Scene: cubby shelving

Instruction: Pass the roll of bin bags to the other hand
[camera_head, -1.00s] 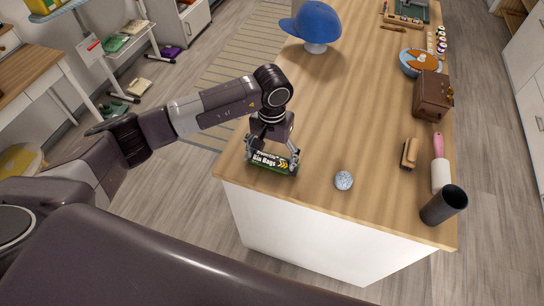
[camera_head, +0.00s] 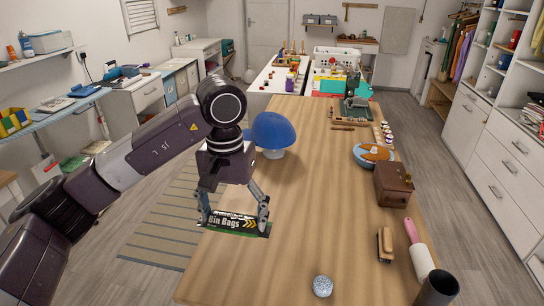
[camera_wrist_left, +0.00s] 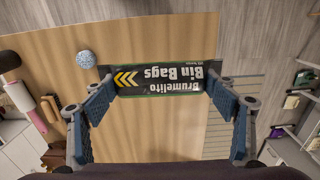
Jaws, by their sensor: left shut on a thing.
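The roll of bin bags (camera_head: 233,225) is black and green with white "Bin Bags" lettering and yellow chevrons. My left gripper (camera_head: 233,214) is shut on it, one finger at each end, and holds it above the left side of the wooden table. In the left wrist view the roll (camera_wrist_left: 165,77) lies level across the picture between the two blue-padded fingers (camera_wrist_left: 165,95), its printing upside down. My right gripper is in neither current view.
The table's middle is clear.

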